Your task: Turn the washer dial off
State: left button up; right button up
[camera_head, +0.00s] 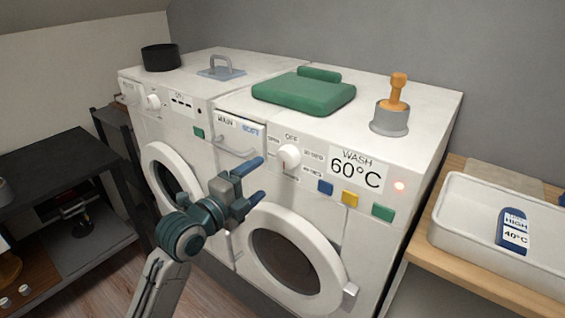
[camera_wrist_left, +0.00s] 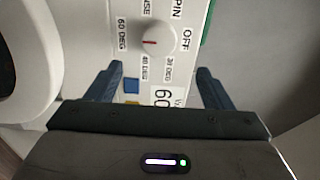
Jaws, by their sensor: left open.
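The washer dial (camera_head: 290,156) is a round white knob on the front panel of the right-hand machine (camera_head: 420,150). In the left wrist view the dial (camera_wrist_left: 158,38) has a red mark on the side facing the 60 DEG label (camera_wrist_left: 122,35), opposite the OFF label (camera_wrist_left: 187,40). The panel display (camera_head: 356,169) reads WASH 60°C, and a red light (camera_head: 400,186) glows beside it. My left gripper (camera_head: 261,179) is open and empty, to the lower left of the dial and apart from it. Its fingers also show in the left wrist view (camera_wrist_left: 160,76). My right gripper is out of view.
Blue, yellow and green buttons (camera_head: 350,198) sit below the display. The round door (camera_head: 290,262) is below, and a drawer handle (camera_head: 237,147) is left of the dial. Folded green cloth (camera_head: 303,94) lies on top. A second machine (camera_head: 170,125) adjoins on the left.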

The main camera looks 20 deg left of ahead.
aim_at(284, 160)
pick_arm(q)
jog(key=p+x, duration=0.2)
jog(key=x, duration=0.8)
jog(key=shift+w+f, duration=0.1)
jog(key=shift+w, duration=0.3)
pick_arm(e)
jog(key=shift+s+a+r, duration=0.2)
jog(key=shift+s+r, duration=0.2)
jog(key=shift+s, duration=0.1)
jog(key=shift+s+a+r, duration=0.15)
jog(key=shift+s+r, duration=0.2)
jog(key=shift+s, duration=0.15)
pick_arm(q)
jog(key=c, duration=1)
jog(key=shift+o, duration=0.2)
